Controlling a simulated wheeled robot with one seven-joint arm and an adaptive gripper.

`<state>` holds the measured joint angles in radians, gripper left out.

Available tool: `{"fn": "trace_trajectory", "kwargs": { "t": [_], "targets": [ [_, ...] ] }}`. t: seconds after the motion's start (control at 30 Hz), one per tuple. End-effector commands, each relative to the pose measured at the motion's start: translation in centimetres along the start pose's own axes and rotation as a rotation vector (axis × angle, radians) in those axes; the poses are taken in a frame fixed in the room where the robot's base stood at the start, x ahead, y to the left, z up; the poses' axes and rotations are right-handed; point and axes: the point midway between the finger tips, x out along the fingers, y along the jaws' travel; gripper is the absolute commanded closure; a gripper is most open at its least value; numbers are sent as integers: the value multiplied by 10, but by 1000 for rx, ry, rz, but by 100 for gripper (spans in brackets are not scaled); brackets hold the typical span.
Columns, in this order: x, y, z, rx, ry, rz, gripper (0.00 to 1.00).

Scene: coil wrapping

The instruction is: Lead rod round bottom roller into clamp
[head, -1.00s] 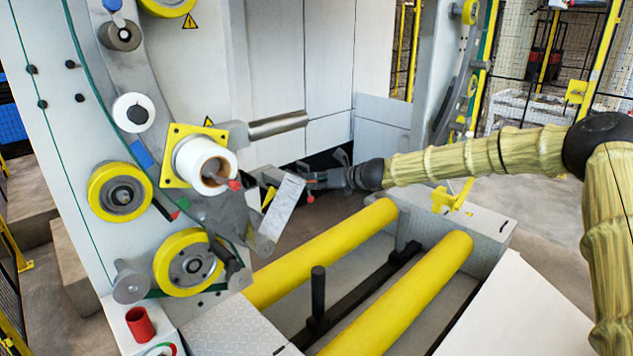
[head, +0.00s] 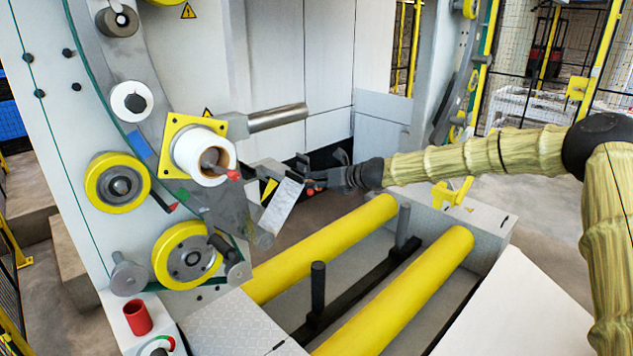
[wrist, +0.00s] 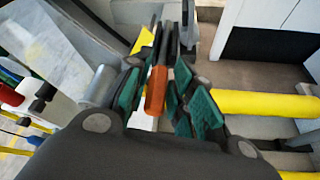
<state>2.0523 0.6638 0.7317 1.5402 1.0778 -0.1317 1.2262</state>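My gripper (head: 318,183) reaches in from the right, beside the slanted grey plate (head: 283,205) of the machine. In the wrist view its teal-padded fingers (wrist: 165,70) close around an orange rod-like piece (wrist: 156,90); I take it to be the rod. A small red end shows at the gripper in the head view (head: 311,190). A grey roller (head: 264,240) sits at the plate's lower end; a grey cylinder also shows left of the fingers in the wrist view (wrist: 101,86). I cannot tell which part is the clamp; dark fittings near my fingertips are partly hidden.
Two long yellow rollers (head: 325,250) (head: 405,290) lie below my arm, with an upright dark post (head: 318,288) between them. A white roll (head: 203,157) and yellow wheels (head: 187,255) stand left on the machine. A red cup (head: 137,317) stands at lower left.

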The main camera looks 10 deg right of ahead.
Motion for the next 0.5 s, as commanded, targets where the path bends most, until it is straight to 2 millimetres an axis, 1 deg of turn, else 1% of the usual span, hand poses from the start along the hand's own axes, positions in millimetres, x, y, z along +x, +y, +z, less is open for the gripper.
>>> {"fn": "trace_trajectory", "kwargs": {
  "t": [0.03,0.07,0.37,0.5],
  "targets": [
    [0,0,0,0,0,0,62],
    [0,0,0,0,0,0,57],
    [0,0,-1,0,1,0,57],
    [-7,0,0,0,0,0,57]
  ]
}}
